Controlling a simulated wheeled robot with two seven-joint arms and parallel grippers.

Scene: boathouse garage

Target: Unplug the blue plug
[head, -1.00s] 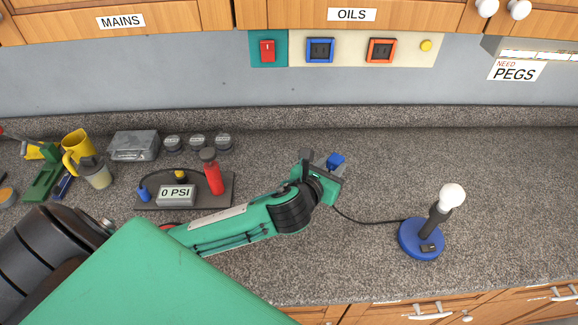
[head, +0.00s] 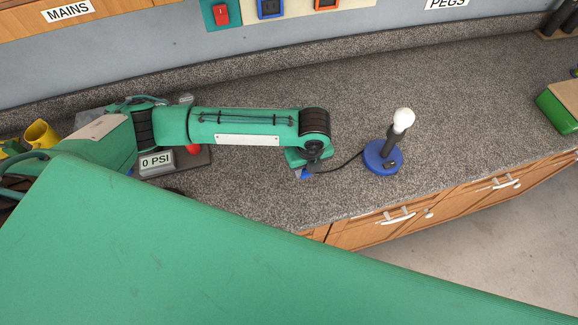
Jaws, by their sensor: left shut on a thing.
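The blue plug (head: 305,174) shows as a small blue piece under the jaws of my left gripper (head: 306,168), at or just above the counter near its front edge. The gripper is shut on it and hides most of it. A black cord (head: 340,164) runs from there to the blue-based lamp (head: 375,161) with a white bulb. The blue-framed socket (head: 270,8) on the wall panel has nothing in it and is cut by the top edge. My right gripper is out of view.
A red switch (head: 221,13) and an orange-framed socket (head: 326,4) share the wall panel. The gauge board reading 0 PSI (head: 156,160) is partly behind my left arm. A green box (head: 560,106) stands at the right. Counter behind the lamp is clear.

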